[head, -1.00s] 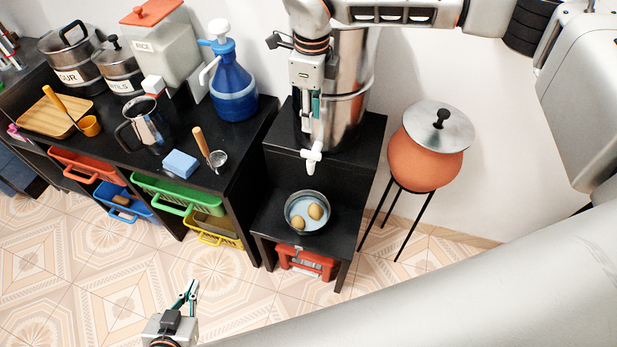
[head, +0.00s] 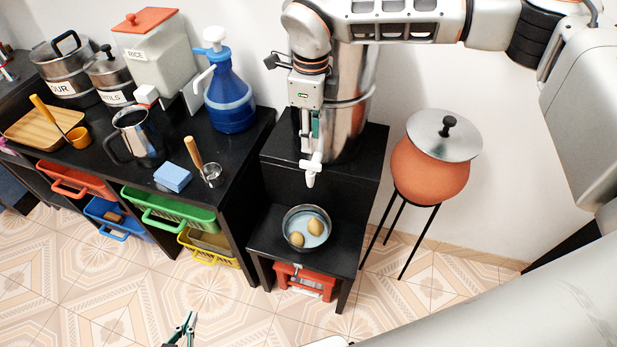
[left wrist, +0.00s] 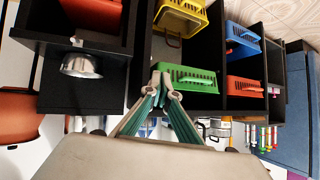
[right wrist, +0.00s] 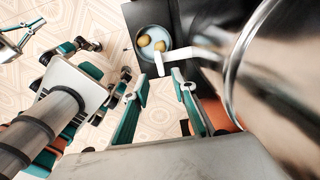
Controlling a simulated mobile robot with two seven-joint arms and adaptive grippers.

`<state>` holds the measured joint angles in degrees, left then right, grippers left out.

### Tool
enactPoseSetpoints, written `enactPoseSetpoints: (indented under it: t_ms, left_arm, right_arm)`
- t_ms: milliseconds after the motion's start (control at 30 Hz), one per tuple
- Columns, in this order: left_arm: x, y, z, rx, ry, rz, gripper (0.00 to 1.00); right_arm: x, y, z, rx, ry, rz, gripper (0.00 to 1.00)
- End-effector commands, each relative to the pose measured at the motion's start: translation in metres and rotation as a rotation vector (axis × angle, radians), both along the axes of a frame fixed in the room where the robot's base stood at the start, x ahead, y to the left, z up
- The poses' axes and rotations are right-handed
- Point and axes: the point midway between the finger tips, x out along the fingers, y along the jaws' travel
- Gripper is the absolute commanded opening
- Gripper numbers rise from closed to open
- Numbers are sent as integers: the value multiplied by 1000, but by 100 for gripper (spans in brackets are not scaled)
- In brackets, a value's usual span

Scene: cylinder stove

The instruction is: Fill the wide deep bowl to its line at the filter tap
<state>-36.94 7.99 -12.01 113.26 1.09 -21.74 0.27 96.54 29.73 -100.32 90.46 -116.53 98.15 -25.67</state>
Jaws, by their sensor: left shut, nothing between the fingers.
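The steel bowl (head: 306,211) stands on the low black shelf, below the white tap (head: 311,172) of the steel filter cylinder (head: 348,110). It holds liquid and two brownish round items; I cannot make out its line. It also shows in the left wrist view (left wrist: 82,66) and the right wrist view (right wrist: 137,46). My right gripper (head: 313,138) is up at the tap; in the right wrist view its fingers are spread, with the tap (right wrist: 176,55) just beyond. My left gripper (head: 185,330) is low over the floor, left of the bowl, shut and empty.
A clay pot (head: 430,170) stands on a thin tripod at right. The floor in front is clear.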

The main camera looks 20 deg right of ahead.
Motion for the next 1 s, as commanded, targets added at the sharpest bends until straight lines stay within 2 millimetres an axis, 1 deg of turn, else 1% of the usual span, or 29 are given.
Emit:
enactPoseSetpoints:
  t_ms: [33,67,167,233,500,600,733,1000]
  left_arm:
    - [-3,1,-11,2,9,0,0]
    - [-3,1,-12,2,9,0,0]
    - [-1,1,-10,3,4,1,0]
    - [0,1,-7,3,0,1,0]
    - [2,2,-8,4,-5,1,0]
    - [2,2,-8,5,-6,1,0]
    - [3,2,-8,6,-8,1,0]
    - [3,3,-7,7,-9,1,0]
  right_arm:
    - [0,0,-10,0,6,1,26]
    - [0,0,-11,0,6,1,26]
    - [-1,0,-15,1,5,2,26]
    - [-1,0,-21,1,4,1,26]
    - [-1,0,-63,1,4,1,26]
    - [0,0,-74,2,2,1,26]
    - [0,0,-82,1,3,1,26]
    - [0,0,-83,1,2,1,26]
